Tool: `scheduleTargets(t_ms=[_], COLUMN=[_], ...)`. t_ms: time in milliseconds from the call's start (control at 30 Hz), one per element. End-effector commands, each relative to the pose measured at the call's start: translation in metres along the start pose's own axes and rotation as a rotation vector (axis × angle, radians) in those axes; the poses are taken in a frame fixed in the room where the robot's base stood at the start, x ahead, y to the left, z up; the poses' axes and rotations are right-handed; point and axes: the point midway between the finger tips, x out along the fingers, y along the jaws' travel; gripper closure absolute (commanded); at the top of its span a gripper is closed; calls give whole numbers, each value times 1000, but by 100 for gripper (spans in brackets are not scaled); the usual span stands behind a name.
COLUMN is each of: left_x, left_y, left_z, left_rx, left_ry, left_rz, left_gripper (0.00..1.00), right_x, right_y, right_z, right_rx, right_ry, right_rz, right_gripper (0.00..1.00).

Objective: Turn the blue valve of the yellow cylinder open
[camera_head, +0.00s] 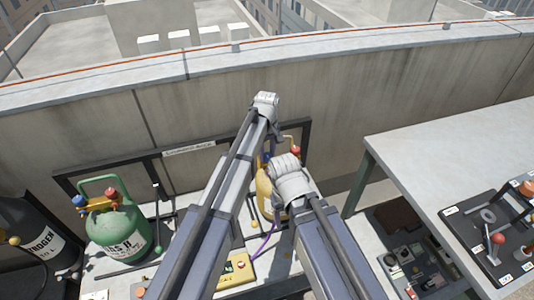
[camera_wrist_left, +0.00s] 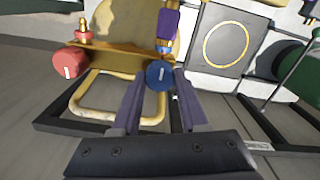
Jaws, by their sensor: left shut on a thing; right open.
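The yellow cylinder (camera_head: 264,190) stands against the parapet wall, largely hidden behind my arms in the head view. In the left wrist view the yellow cylinder (camera_wrist_left: 130,18) has a brass manifold bar, with a red valve (camera_wrist_left: 70,61) at left and the blue valve (camera_wrist_left: 159,74) near the middle. My left gripper (camera_wrist_left: 161,82) is shut on the blue valve, one purple finger on each side. In the head view my left gripper (camera_head: 275,142) is mostly hidden at the cylinder's top. My right gripper (camera_head: 285,172) is close in front of the cylinder, its fingers mostly hidden; it is open.
A green cylinder (camera_head: 118,232) with its own red and blue valves and a dark nitrogen cylinder (camera_head: 40,240) stand at left. A yellow box (camera_head: 236,271) and a purple hose (camera_head: 264,243) lie near the arms. A grey table (camera_head: 450,160) stands at right.

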Motion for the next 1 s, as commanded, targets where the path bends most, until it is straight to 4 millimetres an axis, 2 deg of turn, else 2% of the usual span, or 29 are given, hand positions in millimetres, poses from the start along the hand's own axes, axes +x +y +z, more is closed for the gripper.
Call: scheduleTargets(t_ms=[33, 67, 300, 667, 867, 1000], left_x=[0, 0, 0, -3, -17, -34], left_y=[0, 0, 0, 0, 0, 0], left_z=[0, 0, 0, 0, 0, 0], left_rx=[-2, -2, -1, 0, 0, 0], left_ry=[0, 0, 0, 0, 0, 0], left_rz=[0, 0, 0, 0, 0, 0], left_gripper=[100, 53, 26, 26, 26, 26], right_x=[0, 0, 0, -3, -17, -34], right_y=[0, 0, 0, 0, 2, 3], right_z=[0, 0, 0, 0, 1, 2], right_rx=[0, 0, 0, 0, 0, 0], right_ry=[0, 0, 0, 0, 0, 0], right_rz=[0, 0, 0, 0, 0, 0], right_gripper=[34, 34, 34, 34, 34, 34])
